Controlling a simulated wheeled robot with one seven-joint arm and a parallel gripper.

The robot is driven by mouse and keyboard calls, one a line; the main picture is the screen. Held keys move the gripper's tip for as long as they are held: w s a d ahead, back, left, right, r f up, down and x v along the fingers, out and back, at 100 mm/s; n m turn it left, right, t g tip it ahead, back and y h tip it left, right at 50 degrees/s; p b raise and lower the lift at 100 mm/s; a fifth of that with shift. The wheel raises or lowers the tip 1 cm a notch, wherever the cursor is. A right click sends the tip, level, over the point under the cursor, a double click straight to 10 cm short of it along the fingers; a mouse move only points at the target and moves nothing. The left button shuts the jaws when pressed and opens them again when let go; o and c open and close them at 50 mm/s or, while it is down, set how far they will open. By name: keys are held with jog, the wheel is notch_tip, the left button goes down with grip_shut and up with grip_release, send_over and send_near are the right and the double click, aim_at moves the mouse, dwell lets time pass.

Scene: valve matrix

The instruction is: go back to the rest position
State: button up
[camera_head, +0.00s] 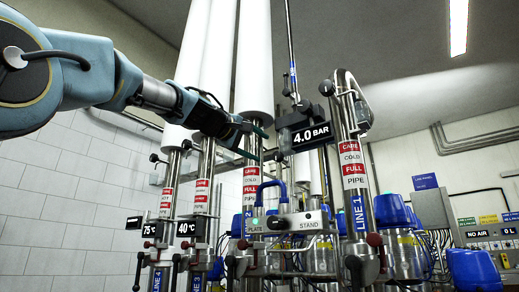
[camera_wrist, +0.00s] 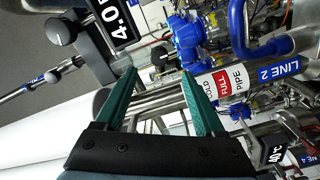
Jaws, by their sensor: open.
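My gripper (camera_head: 258,143) is in the upper middle of the head view, at the end of my arm coming from the left. In the wrist view my gripper (camera_wrist: 160,80) shows both green fingers spread, with pipes and blue valve parts behind the gap. A black gauge reading 4.0 BAR (camera_head: 309,134) is just right of the fingertips in the head view. Its display also shows at the top left of the wrist view (camera_wrist: 114,18). I cannot tell whether the fingers touch anything.
Steel pipes with red and white labels (camera_head: 353,165) stand close around my gripper. Temperature displays (camera_head: 186,228) sit lower left. White columns (camera_head: 253,60) rise behind. The left wall side looks clearer.

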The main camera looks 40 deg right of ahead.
dwell(0.3)
jog(key=w+a+f+t+y+p, duration=0.1)
jog(key=w+a+f+y, duration=0.1)
jog(key=w+f, duration=0.3)
jog(key=w+a+f+n+t+y+p, duration=0.1)
jog(key=w+a+f+y, duration=0.2)
jog(key=f, duration=0.4)
jog(key=w+a+f+y+p, duration=0.1)
jog(key=w+a+f, duration=0.1)
jog(key=w+f, duration=0.35)
jog(key=w+a+f+y+p, duration=0.3)
jog(key=w+a+f+y, duration=0.1)
jog(key=a+f, duration=0.85)
jog(key=s+a+f+g+y+p, duration=0.1)
jog(key=s+a+f+y, duration=0.1)
jog(key=a+f, duration=0.65)
jog(key=s+a+f+g+y+p, duration=0.1)
jog(key=s+a+f+y+p, duration=0.15)
jog(key=a+f, duration=0.6)
jog(key=s+a+f+g+y+p, duration=0.1)
jog(key=s+a+f+g+y, duration=0.1)
jog(key=s+a+f, duration=0.7)
jog(key=s+a+g, duration=0.1)
jog(key=s+a, duration=0.1)
jog(key=s, duration=0.1)
jog(key=shift+s+a+f+y, duration=0.15)
jog(key=shift+s+a+y, duration=0.1)
jog(key=shift+a+y, duration=0.1)
